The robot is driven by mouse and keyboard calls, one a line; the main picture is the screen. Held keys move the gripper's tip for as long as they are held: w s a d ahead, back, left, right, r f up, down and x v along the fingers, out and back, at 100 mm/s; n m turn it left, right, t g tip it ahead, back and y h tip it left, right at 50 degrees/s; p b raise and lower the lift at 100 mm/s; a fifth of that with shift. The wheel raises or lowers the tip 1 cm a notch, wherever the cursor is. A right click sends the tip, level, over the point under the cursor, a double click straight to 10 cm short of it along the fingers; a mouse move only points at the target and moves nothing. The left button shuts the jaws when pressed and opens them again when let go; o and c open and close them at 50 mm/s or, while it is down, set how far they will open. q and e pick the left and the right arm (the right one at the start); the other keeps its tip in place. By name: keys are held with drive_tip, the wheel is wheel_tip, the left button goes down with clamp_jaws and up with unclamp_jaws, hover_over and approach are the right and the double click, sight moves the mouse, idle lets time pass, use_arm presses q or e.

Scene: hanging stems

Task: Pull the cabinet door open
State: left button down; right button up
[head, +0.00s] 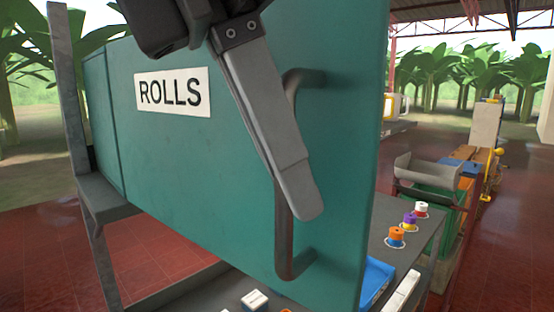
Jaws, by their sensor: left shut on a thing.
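The teal cabinet door (190,185) fills the middle of the head view and carries a white label reading ROLLS. Its dark, upright bar handle (290,262) is near the door's right edge. My left gripper (296,195) comes down from the top and is shut on the handle's middle. One long grey finger crosses in front of the bar and hides part of it; the other finger is hidden. I cannot tell from this view whether the door stands ajar. My right gripper is not in view.
A dark bench top (412,232) at the lower right bears several coloured spools (396,238) and a blue tray (376,280) close to the door's edge. A grey metal post (66,90) stands at the left. A green bin (432,205) is further right.

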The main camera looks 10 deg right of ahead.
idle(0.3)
use_arm(q)
drive_tip(key=c, duration=0.9)
unclamp_jaws()
drive_tip(key=p+v, duration=0.3)
drive_tip(key=v, duration=1.2)
drive_tip(key=shift+w+r, duration=0.1)
drive_tip(key=shift+r, duration=0.05)
